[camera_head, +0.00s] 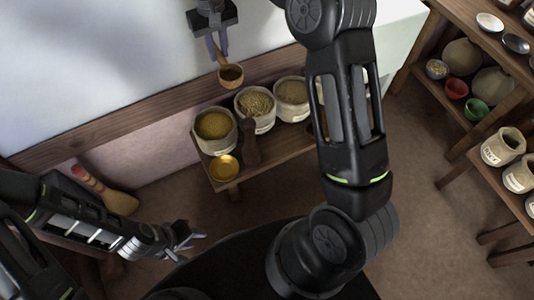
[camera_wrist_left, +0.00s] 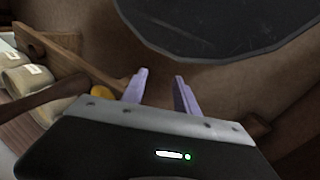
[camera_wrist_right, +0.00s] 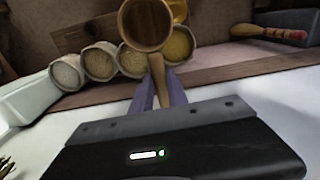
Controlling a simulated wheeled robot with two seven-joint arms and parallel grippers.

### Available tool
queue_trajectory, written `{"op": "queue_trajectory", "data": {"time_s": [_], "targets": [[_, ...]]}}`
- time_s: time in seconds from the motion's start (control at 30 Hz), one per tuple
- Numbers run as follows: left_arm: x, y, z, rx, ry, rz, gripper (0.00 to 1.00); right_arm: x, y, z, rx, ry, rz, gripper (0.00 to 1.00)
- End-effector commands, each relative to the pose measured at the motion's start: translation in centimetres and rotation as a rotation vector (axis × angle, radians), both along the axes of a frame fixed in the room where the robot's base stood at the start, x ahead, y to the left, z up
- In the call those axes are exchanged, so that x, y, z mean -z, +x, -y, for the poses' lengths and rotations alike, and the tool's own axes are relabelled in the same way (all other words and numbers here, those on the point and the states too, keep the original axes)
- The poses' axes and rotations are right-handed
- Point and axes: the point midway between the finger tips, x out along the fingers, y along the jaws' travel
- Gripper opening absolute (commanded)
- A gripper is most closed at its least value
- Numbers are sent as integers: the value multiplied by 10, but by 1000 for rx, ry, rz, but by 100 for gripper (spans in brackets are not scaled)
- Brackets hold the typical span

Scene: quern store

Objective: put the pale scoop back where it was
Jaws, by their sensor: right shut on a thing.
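The pale wooden scoop (camera_head: 231,74) is in my right gripper (camera_head: 218,48), at the top of the head view. The fingers are shut on its handle, and its round bowl hangs beyond them. In the right wrist view the scoop's bowl (camera_wrist_right: 147,24) stands past the fingertips, with the handle between the fingers (camera_wrist_right: 158,92). Whether the bowl holds anything is unclear. My left gripper (camera_head: 192,240) is low in the head view, left of centre. It is open and empty; the left wrist view shows its fingers (camera_wrist_left: 160,85) apart.
A wooden bench (camera_head: 285,146) bears several open sacks, one with yellow contents (camera_head: 214,126), plus a yellow bowl (camera_head: 224,168) and a dark wooden tool (camera_head: 250,145). My right arm hides the bench's right part. A red-handled brush (camera_head: 119,202) is at left. Shelves (camera_head: 452,118) stand at right.

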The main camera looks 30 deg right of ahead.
Motion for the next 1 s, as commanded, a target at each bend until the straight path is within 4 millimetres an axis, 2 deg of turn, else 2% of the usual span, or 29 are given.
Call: {"op": "queue_trajectory", "data": {"time_s": [0.23,0.37,0.47,0.67,0.8,0.9,1.0], "targets": [[5,0,0,0,0,0,41,6,-1,3,6,0,0,0],[23,1,-1,-3,1,1,41,28,-5,19,38,-1,-1,0],[46,2,-2,-6,4,4,41,60,-12,41,92,-1,-2,0],[99,7,-7,-18,11,11,41,148,-43,99,337,-2,-4,0],[132,11,-11,-27,16,17,41,214,-74,136,625,-2,-5,0],[150,13,-13,-34,20,21,41,256,-97,156,881,-2,-6,0],[158,15,-15,-39,22,24,41,282,-113,166,1131,0,-3,0]]}}
